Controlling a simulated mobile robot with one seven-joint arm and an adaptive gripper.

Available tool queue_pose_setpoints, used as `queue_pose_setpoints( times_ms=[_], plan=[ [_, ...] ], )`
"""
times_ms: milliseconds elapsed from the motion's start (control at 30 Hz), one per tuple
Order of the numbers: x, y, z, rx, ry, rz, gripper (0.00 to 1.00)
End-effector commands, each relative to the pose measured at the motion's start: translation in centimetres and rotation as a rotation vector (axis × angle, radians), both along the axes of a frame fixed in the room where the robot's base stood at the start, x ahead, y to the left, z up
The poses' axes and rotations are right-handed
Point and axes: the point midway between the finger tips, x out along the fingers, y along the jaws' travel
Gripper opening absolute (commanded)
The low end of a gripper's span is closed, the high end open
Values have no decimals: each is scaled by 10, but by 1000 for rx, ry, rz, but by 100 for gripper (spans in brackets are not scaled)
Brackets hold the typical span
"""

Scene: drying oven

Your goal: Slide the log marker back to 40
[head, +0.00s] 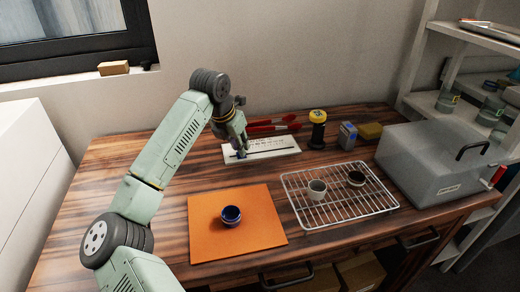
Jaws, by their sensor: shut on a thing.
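The log board (283,153) is a white plate lying flat near the back of the wooden table, with small printed marks and a dark slot along it. My gripper (241,153) reaches down over the board's left end and is shut on the log marker. The marker is mostly hidden by the fingers; only a small dark bluish bit shows at the fingertips, at the slot's left end. The printed numbers are too small to read, so I cannot tell which mark the marker is at.
Red-handled tools (272,125) lie just behind the board. A yellow-topped dark bottle (317,130) stands to its right. In front are an orange mat (262,225) with a blue bowl (231,216), and a wire rack (335,212) with two cups. A grey oven (430,165) stands right.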

Motion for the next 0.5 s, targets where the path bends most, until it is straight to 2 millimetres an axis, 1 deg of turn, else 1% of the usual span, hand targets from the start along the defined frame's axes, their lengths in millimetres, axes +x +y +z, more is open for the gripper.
queue_pose_setpoints(
  times_ms=[33,133,233,467,500],
  plan=[
    [-3,9,-3,2,-1,1,0],
    [-6,19,-2,2,-1,-1,0],
    [-7,22,-2,2,0,-1,0],
    [-8,23,-2,4,0,0,0],
    [-8,24,-2,3,1,1,19]
  ],
)
